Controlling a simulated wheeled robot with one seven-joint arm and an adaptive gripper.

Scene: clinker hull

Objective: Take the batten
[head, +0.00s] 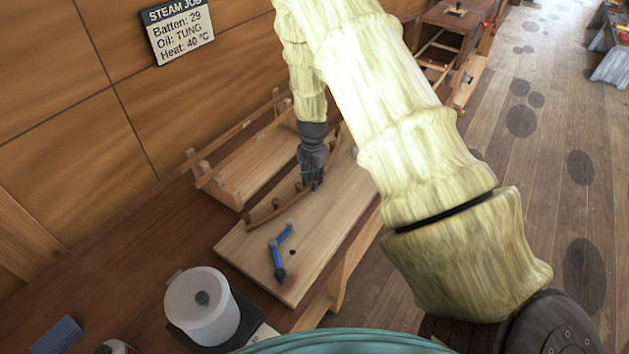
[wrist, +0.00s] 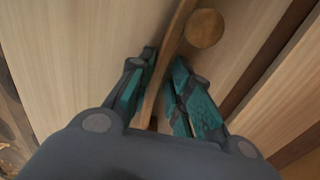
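The batten is a thin curved brown strip. In the head view, the batten (head: 292,201) lies along round pegs on a pale wooden board (head: 330,232). My gripper (head: 313,183) points down over its middle. In the wrist view, the batten (wrist: 166,62) runs lengthwise between the two teal fingers of my gripper (wrist: 165,70). The fingers stand one on each side of it, close to it, with a narrow gap showing on the right side. A round wooden peg (wrist: 205,28) stands just right of the batten beyond the fingertips.
A blue crank-shaped piece (head: 282,250) lies on the board. A wooden rack (head: 235,175) stands behind, near the wall. A white lidded pot (head: 201,304) is at the front left. A sign (head: 178,30) on the wall reads "Batten: 29", "Oil: TUNG", "Heat: 40 °C".

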